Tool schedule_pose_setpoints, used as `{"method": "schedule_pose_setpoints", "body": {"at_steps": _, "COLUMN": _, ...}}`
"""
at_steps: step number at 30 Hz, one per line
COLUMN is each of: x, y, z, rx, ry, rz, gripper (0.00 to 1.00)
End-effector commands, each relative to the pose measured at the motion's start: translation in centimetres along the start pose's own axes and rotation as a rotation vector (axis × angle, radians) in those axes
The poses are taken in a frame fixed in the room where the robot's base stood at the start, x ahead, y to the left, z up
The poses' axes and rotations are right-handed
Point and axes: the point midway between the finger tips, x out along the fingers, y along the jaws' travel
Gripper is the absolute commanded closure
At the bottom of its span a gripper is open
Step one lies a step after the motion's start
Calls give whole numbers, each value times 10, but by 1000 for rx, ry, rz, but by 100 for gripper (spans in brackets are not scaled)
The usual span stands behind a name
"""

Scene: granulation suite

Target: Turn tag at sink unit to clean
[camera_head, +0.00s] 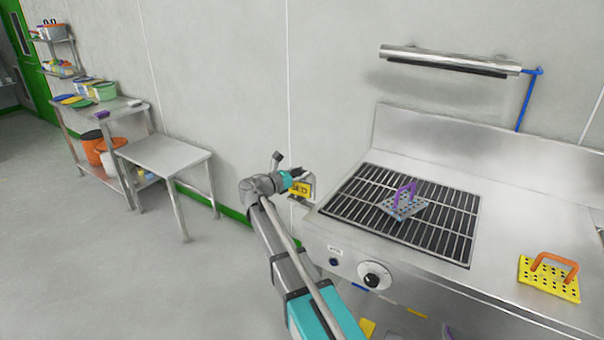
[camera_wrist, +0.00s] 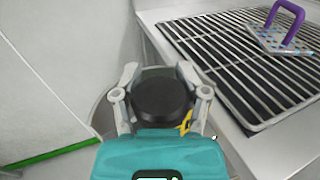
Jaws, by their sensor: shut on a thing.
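The tag (camera_head: 301,189) is a small yellow plate with dark lettering, partly covered; the end seems to read "ED". It sits at the left side of the steel sink unit (camera_head: 325,228), against a pale backing. My gripper (camera_head: 291,184) is at the tag's left edge, shut on it. In the wrist view my gripper (camera_wrist: 158,75) has its fingers on both sides of a dark round part, and a sliver of the yellow tag (camera_wrist: 185,123) shows by the right finger. The exact contact is hidden.
A black grate (camera_head: 440,215) on the unit bears a perforated plate with a purple handle (camera_head: 404,204). A yellow perforated plate with an orange handle (camera_head: 549,277) lies at right. A knob (camera_head: 374,275) is on the front. A bare steel table (camera_head: 165,155) stands left; floor between is clear.

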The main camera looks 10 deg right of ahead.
Motion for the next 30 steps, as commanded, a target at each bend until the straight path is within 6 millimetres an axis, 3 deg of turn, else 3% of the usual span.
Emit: {"method": "schedule_pose_setpoints", "body": {"at_steps": 30, "x": -7, "y": 9, "z": -1, "rx": 3, "ry": 3, "rz": 751, "gripper": 92}}
